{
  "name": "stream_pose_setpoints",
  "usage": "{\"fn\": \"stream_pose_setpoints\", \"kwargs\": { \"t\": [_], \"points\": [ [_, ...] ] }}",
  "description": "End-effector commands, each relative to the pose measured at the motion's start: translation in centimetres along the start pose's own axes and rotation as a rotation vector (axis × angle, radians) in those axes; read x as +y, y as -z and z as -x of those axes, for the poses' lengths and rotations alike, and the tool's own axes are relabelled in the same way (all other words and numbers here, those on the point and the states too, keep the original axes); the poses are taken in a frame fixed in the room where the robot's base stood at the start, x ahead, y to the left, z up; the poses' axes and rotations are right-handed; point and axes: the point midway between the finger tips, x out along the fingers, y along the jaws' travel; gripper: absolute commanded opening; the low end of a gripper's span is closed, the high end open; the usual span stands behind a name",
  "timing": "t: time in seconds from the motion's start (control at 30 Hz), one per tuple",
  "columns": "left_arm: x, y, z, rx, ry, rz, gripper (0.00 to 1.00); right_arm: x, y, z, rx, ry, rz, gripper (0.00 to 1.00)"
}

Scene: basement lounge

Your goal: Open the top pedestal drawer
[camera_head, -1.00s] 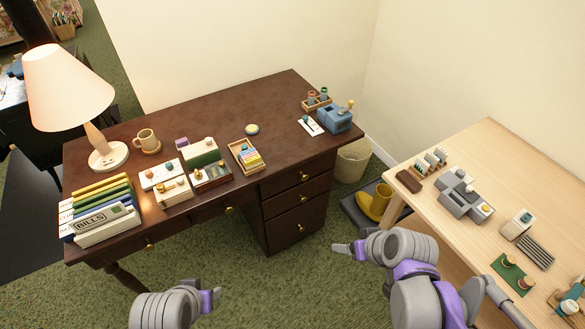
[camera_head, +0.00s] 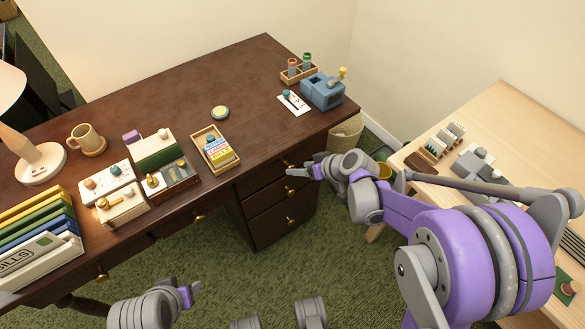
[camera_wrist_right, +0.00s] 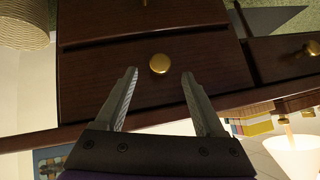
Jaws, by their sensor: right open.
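The desk's pedestal (camera_head: 280,210) has a stack of dark wood drawers with brass knobs. The top pedestal drawer (camera_head: 256,179) is shut, directly under the desktop. My right gripper (camera_head: 298,172) is in front of it, partly covering it in the head view. In the right wrist view the top drawer's front (camera_wrist_right: 205,62) fills the middle, and its round brass knob (camera_wrist_right: 159,64) lies just beyond the gap between the open, empty fingers (camera_wrist_right: 160,82). The knob is not gripped. My left gripper (camera_head: 190,293) is low at the front, away from the desk; its fingers are unclear.
The desktop (camera_head: 170,90) holds a lamp, mug, trays and a blue sharpener (camera_head: 322,92). A light wood table (camera_head: 490,110) stands at the right, near my right arm. A waste basket (camera_head: 345,132) is behind the pedestal. Green carpet is clear in front of the drawers.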

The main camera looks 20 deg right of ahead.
Motion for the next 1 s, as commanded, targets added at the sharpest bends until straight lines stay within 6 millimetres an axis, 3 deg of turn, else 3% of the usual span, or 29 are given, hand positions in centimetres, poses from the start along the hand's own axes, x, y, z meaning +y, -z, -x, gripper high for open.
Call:
{"fn": "stream_pose_setpoints", "kwargs": {
  "t": [0.1, 0.23, 0.63, 1.0],
  "points": [
    [0.0, -0.2, -0.8, -0.003, 0.0, 0.0, 0.5, 0.0, -0.2, -2.3, -0.001, 0.002, 0.001, 0.71],
    [0.0, -0.4, -1.2, -0.004, 0.0, 0.0, 0.5, 0.0, -0.1, -3.7, -0.001, 0.0, 0.001, 0.71],
    [0.0, -0.4, -1.3, -0.005, 0.0, 0.0, 0.5, 0.0, 0.0, -4.4, 0.0, 0.0, 0.0, 0.71],
    [0.0, -0.4, -1.3, -0.005, 0.0, 0.0, 0.5, 0.0, 0.0, -4.4, -0.001, -0.001, 0.0, 0.06]
  ]
}}
